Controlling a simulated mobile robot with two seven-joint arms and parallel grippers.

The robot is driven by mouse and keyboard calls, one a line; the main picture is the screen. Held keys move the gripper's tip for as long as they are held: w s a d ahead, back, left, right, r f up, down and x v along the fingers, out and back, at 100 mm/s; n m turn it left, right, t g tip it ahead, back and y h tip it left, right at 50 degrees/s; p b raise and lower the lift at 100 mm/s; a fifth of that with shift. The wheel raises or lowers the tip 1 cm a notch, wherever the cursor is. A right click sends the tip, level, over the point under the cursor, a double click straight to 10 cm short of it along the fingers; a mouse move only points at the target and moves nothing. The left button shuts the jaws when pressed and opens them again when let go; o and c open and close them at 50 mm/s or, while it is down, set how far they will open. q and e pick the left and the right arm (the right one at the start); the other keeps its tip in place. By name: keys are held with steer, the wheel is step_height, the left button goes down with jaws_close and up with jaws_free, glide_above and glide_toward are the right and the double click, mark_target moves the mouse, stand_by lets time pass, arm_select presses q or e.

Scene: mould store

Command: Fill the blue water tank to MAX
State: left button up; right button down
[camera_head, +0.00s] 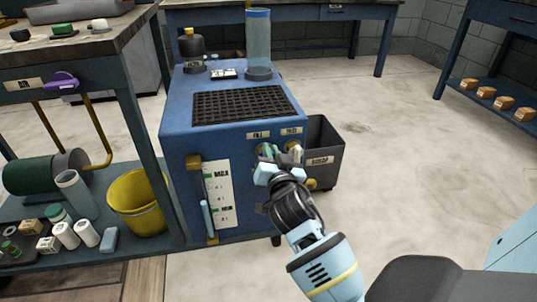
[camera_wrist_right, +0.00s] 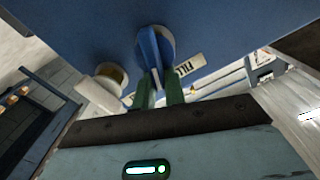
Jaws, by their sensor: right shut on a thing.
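The blue water tank (camera_head: 228,143) stands in the middle of the head view. Its front carries a white level plate (camera_head: 219,190) with MAX above and MIN below. A light-blue column (camera_head: 207,219) stands beside the plate, its top near MIN and well below MAX. My right gripper (camera_head: 268,160) is at the FILL valve on the tank's front. In the right wrist view its green fingers are shut on the blue FILL handle (camera_wrist_right: 155,52), beside the FILL label (camera_wrist_right: 189,66). A second, pale knob (camera_head: 295,148) sits just right of it. My left gripper is out of view.
A dark bin (camera_head: 325,150) stands against the tank's right side. A bench with a lower shelf, holding a yellow bucket (camera_head: 138,203) and small containers, is on the left. A clear cylinder (camera_head: 258,45) and a dark bottle (camera_head: 192,50) stand on the tank. Floor at right is clear.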

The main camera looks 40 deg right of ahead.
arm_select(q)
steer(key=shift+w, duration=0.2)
arm_select(e)
steer(key=shift+s+d+f+m, duration=0.1)
steer(key=shift+m, duration=0.45)
steer(key=shift+s+d+m, duration=0.1)
steer(key=shift+m, duration=0.45)
steer(key=c, duration=1.5)
jaws_free()
steer(key=shift+o, duration=0.2)
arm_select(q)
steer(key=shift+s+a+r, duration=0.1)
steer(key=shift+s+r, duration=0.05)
